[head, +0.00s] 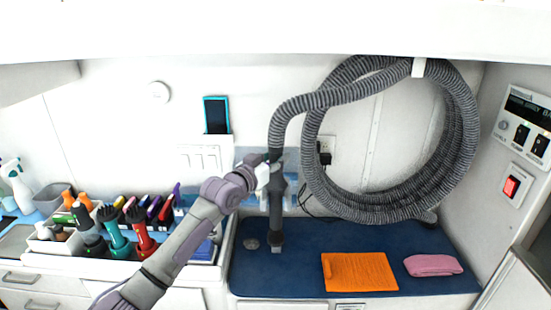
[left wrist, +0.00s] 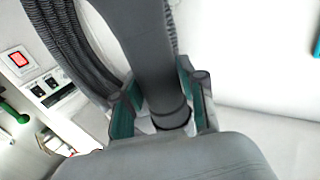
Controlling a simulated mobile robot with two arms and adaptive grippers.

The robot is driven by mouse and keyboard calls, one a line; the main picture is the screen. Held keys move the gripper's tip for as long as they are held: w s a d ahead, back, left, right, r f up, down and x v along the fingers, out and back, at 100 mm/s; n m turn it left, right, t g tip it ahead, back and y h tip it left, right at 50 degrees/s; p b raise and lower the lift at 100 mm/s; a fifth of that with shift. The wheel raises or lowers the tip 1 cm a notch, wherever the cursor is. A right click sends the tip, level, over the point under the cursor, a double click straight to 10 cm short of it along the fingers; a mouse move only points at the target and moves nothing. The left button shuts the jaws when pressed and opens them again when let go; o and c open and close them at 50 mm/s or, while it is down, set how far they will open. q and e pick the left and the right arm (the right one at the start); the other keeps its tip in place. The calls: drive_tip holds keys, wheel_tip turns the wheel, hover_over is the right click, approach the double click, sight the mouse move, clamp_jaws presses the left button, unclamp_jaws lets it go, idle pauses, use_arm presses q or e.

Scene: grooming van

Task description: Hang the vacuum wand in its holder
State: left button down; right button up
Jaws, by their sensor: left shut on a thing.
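The vacuum wand (head: 277,215) is a dark grey tube, held roughly upright in front of the back wall, above the blue counter mat. A ribbed grey hose (head: 290,108) runs from its top. My left gripper (head: 268,174) is shut on the wand's upper part. In the left wrist view, the green-lined fingers of the left gripper (left wrist: 157,90) lie on both sides of the wand (left wrist: 152,50). A bluish-grey panel (head: 246,156) shows behind the wand; it may be the holder, but the wand and gripper hide much of it. My right gripper is not in view.
The hose coil (head: 460,120) hangs on the wall at the right. An orange towel (head: 360,272) and a pink cloth (head: 433,265) lie on the blue mat (head: 300,240). Clippers and bottles fill a tray (head: 180,268) at the left. A phone (head: 216,115) is on the wall.

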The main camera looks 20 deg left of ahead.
use_arm(q)
drive_tip(key=shift+f+b, duration=0.35)
drive_tip(key=shift+f, duration=0.15)
idle(0.3)
drive_tip(key=c, duration=0.6)
unclamp_jaws()
drive_tip(key=shift+o, duration=0.4)
drive_tip(key=shift+f, duration=0.15)
drive_tip(key=o, duration=0.5)
drive_tip(key=shift+s, duration=0.1)
